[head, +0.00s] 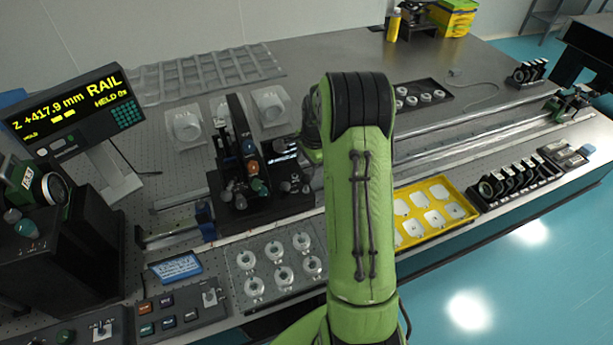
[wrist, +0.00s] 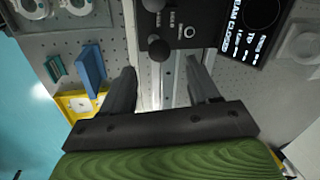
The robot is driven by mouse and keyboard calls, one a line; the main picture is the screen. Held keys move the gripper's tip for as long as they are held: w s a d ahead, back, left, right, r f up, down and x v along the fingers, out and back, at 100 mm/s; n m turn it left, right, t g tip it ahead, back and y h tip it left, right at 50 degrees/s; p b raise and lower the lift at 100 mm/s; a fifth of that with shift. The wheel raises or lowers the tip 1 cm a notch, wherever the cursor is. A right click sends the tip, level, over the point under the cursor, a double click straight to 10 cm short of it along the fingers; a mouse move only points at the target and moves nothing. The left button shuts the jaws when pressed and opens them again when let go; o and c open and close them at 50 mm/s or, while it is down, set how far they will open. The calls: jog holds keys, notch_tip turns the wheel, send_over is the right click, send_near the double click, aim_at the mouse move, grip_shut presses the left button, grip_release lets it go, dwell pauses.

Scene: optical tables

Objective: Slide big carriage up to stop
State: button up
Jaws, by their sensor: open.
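The big carriage (head: 262,192) is a black block with an upright plate and knobs, sitting across the rail (head: 440,142) left of my arm. In the wrist view the carriage (wrist: 185,22) is at the top, with dark round knobs on its near side. My gripper (wrist: 163,66) is open over the rail, its two fingers spread and empty, apart from the carriage. In the head view my own arm hides the fingers. A blue block (head: 205,221) stands at the rail's left part, left of the carriage; I cannot tell if it is the stop.
A display (head: 68,110) reads Z +417.9 mm, RAIL, HELD 0x. A tray of round lenses (head: 280,262) and a yellow tray (head: 432,210) lie in front of the rail. Glass blocks (head: 186,127) stand behind. A blue piece (wrist: 90,63) stands beside the rail in the wrist view.

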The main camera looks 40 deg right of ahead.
aim_at(307, 175)
jog(key=f, duration=0.3)
jog(key=w+f, duration=0.1)
jog(key=f, duration=0.1)
jog(key=shift+d+f, duration=0.1)
jog(key=shift+f, duration=0.3)
grip_shut()
